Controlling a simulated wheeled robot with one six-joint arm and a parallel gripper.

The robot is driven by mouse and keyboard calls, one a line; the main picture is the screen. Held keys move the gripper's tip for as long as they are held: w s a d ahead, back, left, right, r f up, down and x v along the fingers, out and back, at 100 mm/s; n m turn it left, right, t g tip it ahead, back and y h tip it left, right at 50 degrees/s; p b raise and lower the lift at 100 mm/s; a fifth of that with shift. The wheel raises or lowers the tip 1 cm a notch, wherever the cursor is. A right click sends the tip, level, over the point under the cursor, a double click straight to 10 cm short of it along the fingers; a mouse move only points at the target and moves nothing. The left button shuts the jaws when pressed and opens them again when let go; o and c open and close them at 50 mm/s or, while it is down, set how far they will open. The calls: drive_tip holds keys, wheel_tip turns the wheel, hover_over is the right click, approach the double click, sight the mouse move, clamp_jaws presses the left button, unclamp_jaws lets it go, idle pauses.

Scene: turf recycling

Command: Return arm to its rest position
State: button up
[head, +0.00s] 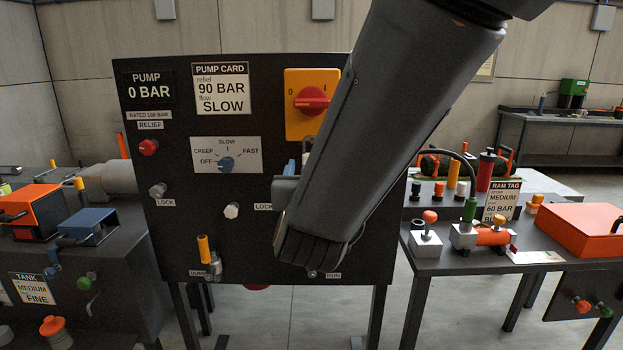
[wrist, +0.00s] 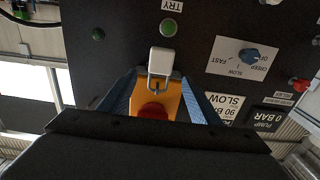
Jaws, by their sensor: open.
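My gripper (wrist: 159,80) is open, with its two blue fingers apart in the wrist view. A pale grey padlock-like block (wrist: 160,62) with a shackle shows between and just beyond the fingertips; I cannot tell whether they touch it. It is at the edge of the yellow switch plate (wrist: 172,92), whose red knob (wrist: 153,111) is partly hidden by my gripper. In the head view, my arm reaches down across the panel and mostly hides my gripper. The yellow switch plate (head: 300,78) and red knob (head: 313,100) show to its left.
The black pump panel (head: 180,270) stands close in front, with a blue selector dial (head: 226,163) and small valves. A bench (head: 430,262) with fittings and an orange case (head: 582,232) is at right. A cabinet (head: 110,265) with a blue box (head: 88,228) is at left.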

drive_tip(key=s+d+f+n+g+y, duration=0.15)
drive_tip(key=d+f+g, duration=0.25)
drive_tip(key=f, duration=0.4)
drive_tip(key=s+d+f+m+g, duration=0.1)
drive_tip(key=s+d+f+g, duration=0.25)
drive_tip(key=f, duration=0.45)
drive_tip(key=s+d+f+g, duration=0.4)
drive_tip(key=s+d+g, duration=0.1)
drive_tip(key=s, duration=0.3)
drive_tip(key=s+d+f+g+h, duration=0.1)
drive_tip(key=s+d+f+g, duration=0.3)
drive_tip(key=s+d, duration=0.3)
drive_tip(key=shift+s+d+f+g, duration=0.2)
drive_tip(key=shift+s+g, duration=0.15)
drive_tip(key=shift+s, duration=0.05)
drive_tip(key=shift+h, duration=0.25)
